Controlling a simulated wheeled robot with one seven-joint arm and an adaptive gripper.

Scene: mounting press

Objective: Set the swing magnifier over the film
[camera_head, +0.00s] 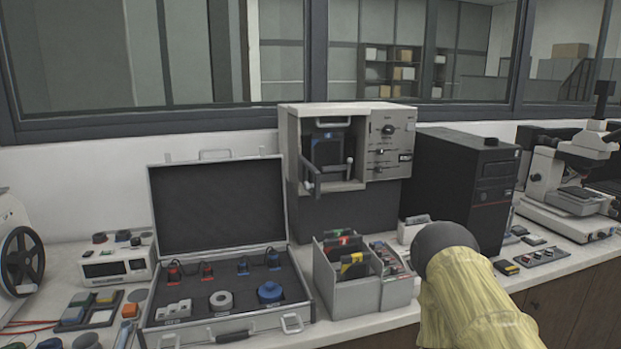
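A beige-grey press-like unit (290,150) stands at the back centre on a dark base. Its open bay holds a dark block (329,148), with a metal arm or lever (328,183) across the front. A knob-tipped rod stands at the right of the bay. I cannot tell whether the arm carries the magnifier, and I cannot make out film. My arm, yellow with a dark grey rounded end, reaches in from the lower right, in front of the bench. My gripper and its fingers do not show.
An open case (217,329) with plugs and round parts lies left of centre. A grey divided bin (350,298) stands before the unit. A black computer tower (452,180) is right of it, a microscope (572,170) farther right. A reel device (22,258) stands far left.

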